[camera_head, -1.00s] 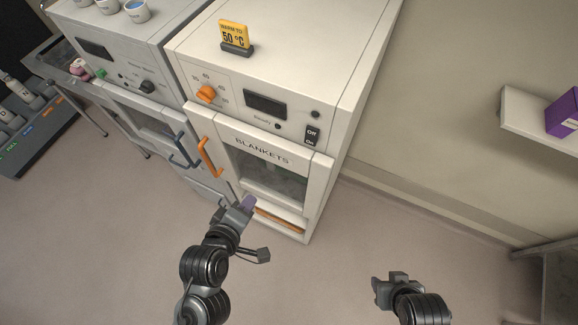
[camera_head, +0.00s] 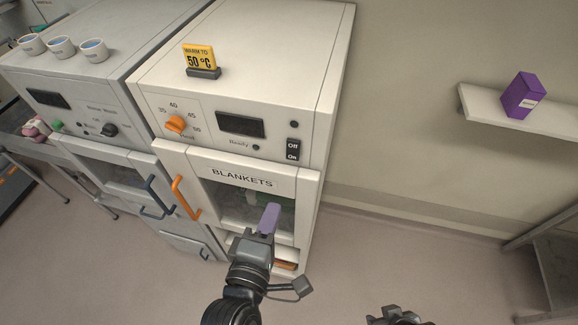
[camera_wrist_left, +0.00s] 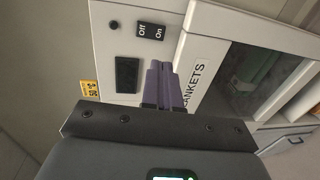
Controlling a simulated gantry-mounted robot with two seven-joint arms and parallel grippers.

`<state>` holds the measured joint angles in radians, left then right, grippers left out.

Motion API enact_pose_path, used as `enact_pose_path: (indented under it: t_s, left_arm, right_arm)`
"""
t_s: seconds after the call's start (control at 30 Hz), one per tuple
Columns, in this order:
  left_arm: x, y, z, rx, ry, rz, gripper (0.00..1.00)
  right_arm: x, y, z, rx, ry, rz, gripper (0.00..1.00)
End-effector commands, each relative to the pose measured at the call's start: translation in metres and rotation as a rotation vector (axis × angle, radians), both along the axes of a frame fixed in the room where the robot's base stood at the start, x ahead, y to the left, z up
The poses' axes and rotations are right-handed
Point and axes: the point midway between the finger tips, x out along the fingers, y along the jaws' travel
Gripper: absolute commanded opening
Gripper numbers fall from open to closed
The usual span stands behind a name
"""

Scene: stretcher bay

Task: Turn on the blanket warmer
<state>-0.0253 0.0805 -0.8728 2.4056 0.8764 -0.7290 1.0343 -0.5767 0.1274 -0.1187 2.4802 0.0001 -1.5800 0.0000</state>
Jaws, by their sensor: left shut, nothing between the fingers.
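The blanket warmer (camera_head: 255,60) is the cream cabinet with a glass door marked BLANKETS. Its black Off/On rocker switch (camera_head: 293,150) sits at the right of the front panel and also shows in the left wrist view (camera_wrist_left: 150,31). The orange dial (camera_head: 175,124) and a dark display (camera_head: 240,125) are to its left. My left gripper (camera_head: 269,218), with purple fingers, is shut and empty, in front of the door and below the switch in the head view. In the left wrist view its fingers (camera_wrist_left: 163,84) overlap the panel's edge. My right gripper (camera_head: 395,315) is partly cut off at the bottom edge.
A yellow 50 °C sign (camera_head: 200,58) stands on the warmer. An orange door handle (camera_head: 184,198) sticks out. A grey cabinet (camera_head: 85,85) with several cups stands at left. A purple box (camera_head: 524,95) rests on a wall shelf (camera_head: 480,103).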

Motion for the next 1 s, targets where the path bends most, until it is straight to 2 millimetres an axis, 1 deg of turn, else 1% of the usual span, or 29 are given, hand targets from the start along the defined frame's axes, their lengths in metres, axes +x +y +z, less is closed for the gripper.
enact_pose_path:
  t_s: [0.17, 0.27, 0.47, 0.6, 0.8, 1.0]
  left_arm:
    - [0.005, -0.001, -0.001, 0.002, -0.001, 0.001, 0.0]
    - [0.014, -0.003, -0.002, 0.005, -0.002, 0.0, 0.0]
    - [0.044, -0.011, -0.006, 0.006, -0.002, 0.001, 0.0]
    - [0.07, -0.017, -0.009, 0.006, -0.002, 0.002, 0.0]
    - [0.103, -0.026, -0.013, 0.006, -0.001, 0.001, 0.0]
    - [0.124, -0.031, -0.017, 0.002, 0.0, 0.002, 0.0]
  right_arm:
    - [0.0, 0.001, 0.0, 0.005, 0.001, -0.003, 0.43]
    - [-0.001, 0.002, 0.0, 0.008, 0.003, -0.004, 0.43]
    - [-0.002, 0.003, 0.003, 0.012, 0.005, -0.006, 0.43]
    - [-0.002, 0.003, 0.007, 0.012, 0.005, -0.006, 0.43]
    - [-0.002, 0.003, 0.014, 0.012, 0.005, -0.006, 0.43]
    - [-0.002, 0.002, 0.02, 0.006, 0.005, -0.002, 0.43]
